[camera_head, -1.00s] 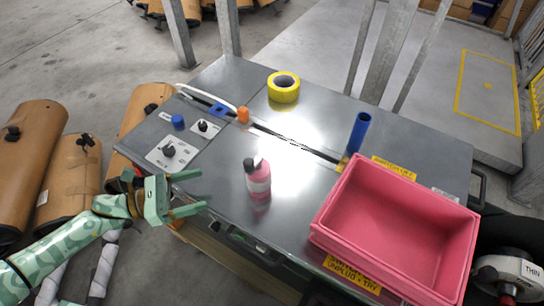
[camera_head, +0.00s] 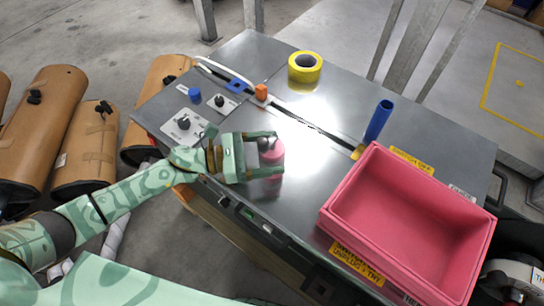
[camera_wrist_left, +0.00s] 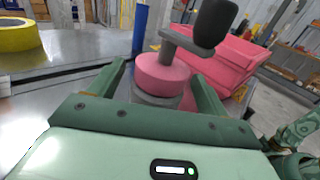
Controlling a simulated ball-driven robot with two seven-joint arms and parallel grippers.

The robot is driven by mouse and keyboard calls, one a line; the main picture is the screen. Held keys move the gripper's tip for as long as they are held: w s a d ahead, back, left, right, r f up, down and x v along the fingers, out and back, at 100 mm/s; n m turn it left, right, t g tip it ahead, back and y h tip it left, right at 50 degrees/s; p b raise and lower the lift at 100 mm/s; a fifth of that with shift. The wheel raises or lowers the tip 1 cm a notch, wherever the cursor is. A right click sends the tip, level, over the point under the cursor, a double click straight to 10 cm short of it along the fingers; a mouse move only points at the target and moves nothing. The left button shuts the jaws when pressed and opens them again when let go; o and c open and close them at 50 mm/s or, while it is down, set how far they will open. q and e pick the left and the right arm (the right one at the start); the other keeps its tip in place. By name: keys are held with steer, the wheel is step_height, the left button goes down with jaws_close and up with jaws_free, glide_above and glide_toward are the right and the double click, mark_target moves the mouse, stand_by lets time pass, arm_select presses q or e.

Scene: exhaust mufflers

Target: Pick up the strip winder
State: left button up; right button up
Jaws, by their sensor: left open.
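The strip winder (camera_head: 273,152), pink with a dark crank handle on top, stands upright on the grey metal table top (camera_head: 310,165). My left gripper (camera_head: 279,154) is open, with one finger on either side of the winder; in the head view it hides part of it. In the left wrist view the winder's pink drum (camera_wrist_left: 162,76) and black crank knob (camera_wrist_left: 214,22) show between the open fingers (camera_wrist_left: 160,80). I cannot tell whether either finger touches it.
A pink bin (camera_head: 410,225) sits at the table's right. A blue cylinder (camera_head: 379,120) stands behind it, and a yellow tape roll (camera_head: 305,67) lies at the back.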

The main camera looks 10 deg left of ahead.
arm_select(q)
steer(key=x, duration=0.2)
steer(key=shift+w+d, duration=0.15)
steer(key=shift+d, duration=0.15)
steer(key=c, duration=1.1)
